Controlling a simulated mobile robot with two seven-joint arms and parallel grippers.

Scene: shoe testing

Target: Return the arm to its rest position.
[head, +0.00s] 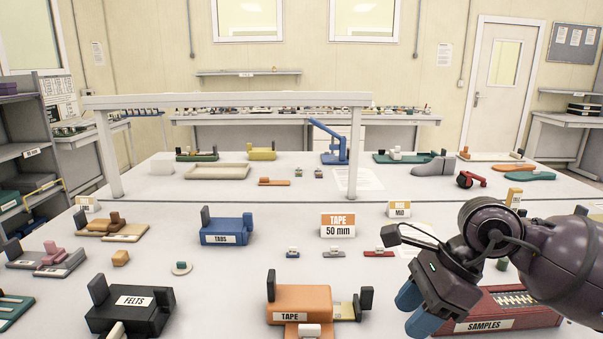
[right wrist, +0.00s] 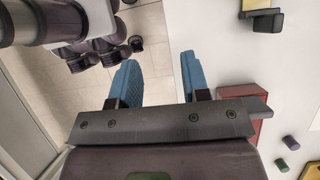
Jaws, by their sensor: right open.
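My right gripper (head: 424,306) is at the right of the head view, above the near part of the white table. It reaches in from the right edge, in front of the red SAMPLES box (head: 508,314). In the right wrist view its two blue fingers (right wrist: 158,82) stand apart with nothing between them. The fingers lie over the table's edge there, with floor under one of them. My left gripper is not in the head view.
An orange TAPE box (head: 303,302) and a black FELTS box (head: 130,308) stand along the near edge. A blue TABS box (head: 227,231) sits behind them. A white frame (head: 230,101) spans the table. The front middle between TAPE and SAMPLES is mostly clear.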

